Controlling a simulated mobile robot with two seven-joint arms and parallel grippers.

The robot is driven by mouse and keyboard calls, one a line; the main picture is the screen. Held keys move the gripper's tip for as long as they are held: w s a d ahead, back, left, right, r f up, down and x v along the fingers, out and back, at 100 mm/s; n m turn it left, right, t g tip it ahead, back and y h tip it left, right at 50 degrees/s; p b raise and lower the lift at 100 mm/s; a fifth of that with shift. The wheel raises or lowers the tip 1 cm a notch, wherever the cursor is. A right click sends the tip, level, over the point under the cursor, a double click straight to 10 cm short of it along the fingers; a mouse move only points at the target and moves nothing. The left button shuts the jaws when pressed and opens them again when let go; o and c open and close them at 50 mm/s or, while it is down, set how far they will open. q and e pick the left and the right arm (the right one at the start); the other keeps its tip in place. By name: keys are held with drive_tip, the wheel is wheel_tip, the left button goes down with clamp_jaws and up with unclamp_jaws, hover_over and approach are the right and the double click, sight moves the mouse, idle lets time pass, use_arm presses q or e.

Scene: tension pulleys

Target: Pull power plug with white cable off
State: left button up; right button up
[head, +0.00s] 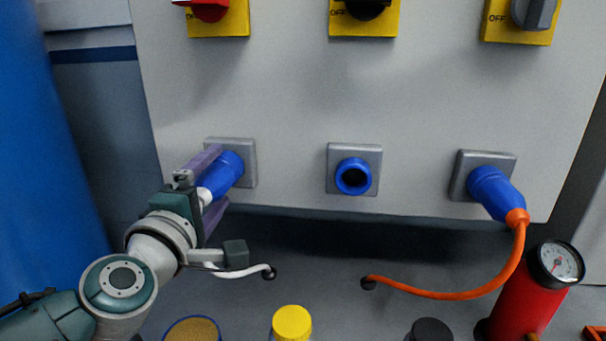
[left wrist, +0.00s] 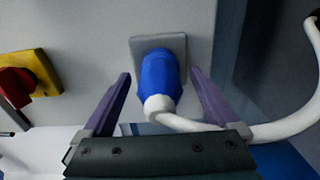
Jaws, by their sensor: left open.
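The blue power plug with the white cable (head: 224,172) sits in the left grey socket (head: 245,150) on the panel. It also shows in the left wrist view (left wrist: 160,78), with its white collar and white cable (left wrist: 280,131). My left gripper (head: 216,168) is open. Its two purple fingers stand on either side of the plug, with visible gaps in the left wrist view (left wrist: 160,85). Part of the plug is hidden by the fingers in the head view. The white cable runs to a floor hole. My right gripper is not in view.
An empty blue socket (head: 353,176) is in the middle. A blue plug with an orange cable (head: 494,190) sits in the right socket. Yellow switches (head: 365,18) are above. A red cylinder with a gauge (head: 527,303) and a yellow-capped item (head: 292,323) stand in front.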

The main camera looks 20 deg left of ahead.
use_arm(q)
clamp_jaws()
idle(0.8)
drive_tip(key=shift+r, duration=0.1)
drive_tip(key=shift+s+d, duration=0.15)
drive_tip(key=shift+s, duration=0.35)
drive_tip(key=shift+p+v, duration=0.95)
drive_tip(key=shift+v, duration=1.5)
